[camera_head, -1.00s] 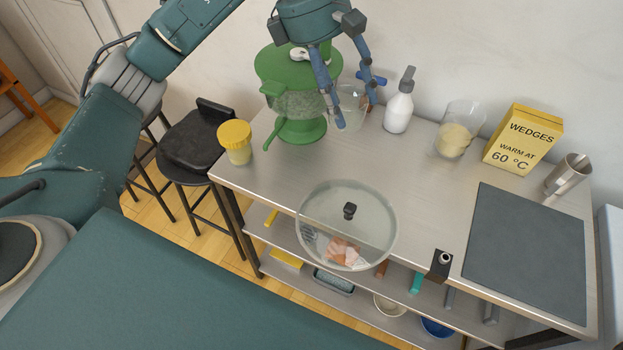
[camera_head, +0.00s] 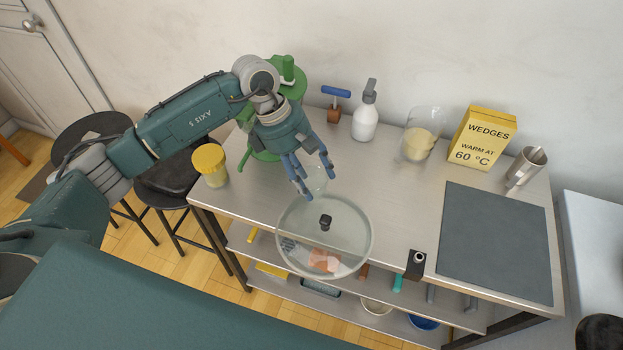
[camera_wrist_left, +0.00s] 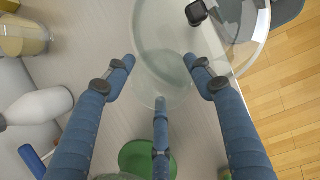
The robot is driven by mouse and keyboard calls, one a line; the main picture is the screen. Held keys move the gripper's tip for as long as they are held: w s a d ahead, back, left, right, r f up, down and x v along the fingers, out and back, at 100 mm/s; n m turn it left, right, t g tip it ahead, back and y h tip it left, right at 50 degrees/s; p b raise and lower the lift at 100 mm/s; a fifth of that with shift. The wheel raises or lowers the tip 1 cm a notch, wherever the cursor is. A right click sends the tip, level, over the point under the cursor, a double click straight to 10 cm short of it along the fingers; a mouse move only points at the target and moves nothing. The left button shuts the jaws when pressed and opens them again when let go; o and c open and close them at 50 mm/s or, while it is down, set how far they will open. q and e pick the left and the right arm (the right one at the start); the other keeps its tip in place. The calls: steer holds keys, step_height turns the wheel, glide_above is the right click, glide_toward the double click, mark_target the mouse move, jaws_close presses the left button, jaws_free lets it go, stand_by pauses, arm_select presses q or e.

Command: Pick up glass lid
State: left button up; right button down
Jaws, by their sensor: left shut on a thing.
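The round clear glass lid (camera_head: 344,222), with a black knob, lies near the counter's front edge and reaches past it. It also shows at the top of the left wrist view (camera_wrist_left: 232,28). My left gripper (camera_head: 318,184) has blue fingers and is just behind the lid, apart from its knob. It is shut on a clear glass vessel (camera_wrist_left: 165,60), which shows faintly between the fingers. The vessel's outline overlaps the lid in the wrist view; I cannot tell whether they touch. My right gripper is not in view.
A green appliance (camera_head: 288,80) stands behind my left arm, with a yellow-lidded jar (camera_head: 211,167) to its left. A white bottle (camera_head: 365,122), a glass jug (camera_head: 420,140) and a yellow box (camera_head: 481,138) stand along the back. The counter's middle is clear.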

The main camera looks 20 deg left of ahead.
arm_select(q)
step_height(320, 180, down, 2)
steer(key=shift+f, duration=0.15)
steer(key=shift+f, duration=0.1)
steer(key=shift+f, duration=0.15)
steer(key=o, duration=1.5)
steer(key=shift+c, duration=0.2)
